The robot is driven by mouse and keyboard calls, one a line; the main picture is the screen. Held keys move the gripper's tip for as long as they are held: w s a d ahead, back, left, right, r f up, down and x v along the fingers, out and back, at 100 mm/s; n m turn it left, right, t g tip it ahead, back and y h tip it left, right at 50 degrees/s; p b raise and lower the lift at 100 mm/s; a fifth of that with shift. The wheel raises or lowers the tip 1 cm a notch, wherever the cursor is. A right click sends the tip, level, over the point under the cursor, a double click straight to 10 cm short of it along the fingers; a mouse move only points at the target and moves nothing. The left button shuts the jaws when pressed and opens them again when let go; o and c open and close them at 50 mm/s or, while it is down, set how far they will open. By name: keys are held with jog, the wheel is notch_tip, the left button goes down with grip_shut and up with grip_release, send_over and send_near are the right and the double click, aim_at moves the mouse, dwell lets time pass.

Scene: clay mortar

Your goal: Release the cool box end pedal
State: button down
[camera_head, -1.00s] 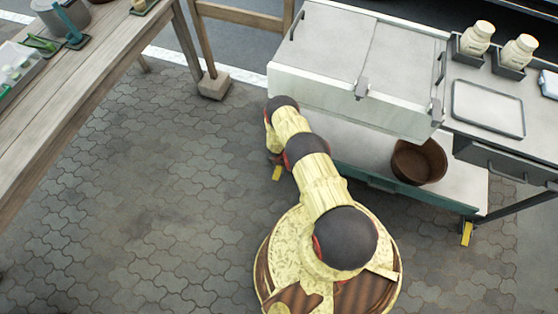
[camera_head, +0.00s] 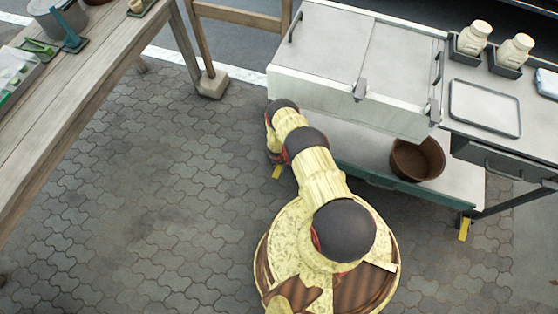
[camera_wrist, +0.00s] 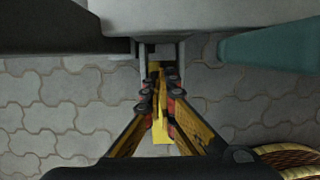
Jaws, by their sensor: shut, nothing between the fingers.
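The cool box end pedal (camera_head: 276,172) is a small yellow plate low at the left end of the cart. In the wrist view the yellow pedal (camera_wrist: 160,130) shows behind and between my finger links, below a grey bracket (camera_wrist: 143,60). My gripper (camera_wrist: 160,82) is shut and empty, with its dark fingertips over the upper part of the pedal. I cannot tell whether they touch it. In the head view my arm hides the gripper. The white cool box (camera_head: 320,97) sits on the cart above.
A second yellow pedal (camera_head: 464,229) is at the cart's right end. A brown pot (camera_head: 417,160) stands on the lower shelf (camera_head: 350,150). A wooden table (camera_head: 95,95) is at the left, with clear paving (camera_head: 140,210) between. A wooden post's stone foot (camera_head: 212,86) stands behind the arm.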

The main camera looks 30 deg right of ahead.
aim_at(279, 165)
jog(key=shift+w+d+f+b, duration=0.25)
jog(key=shift+f+b, duration=0.15)
jog(key=shift+b, duration=0.3)
jog(key=shift+s+f, duration=0.2)
jog(key=shift+r, duration=0.1)
jog(key=v, duration=1.2)
jog(key=shift+w, duration=0.3)
jog(key=shift+d+r, duration=0.1)
jog(key=shift+d, duration=0.05)
dwell(0.6)
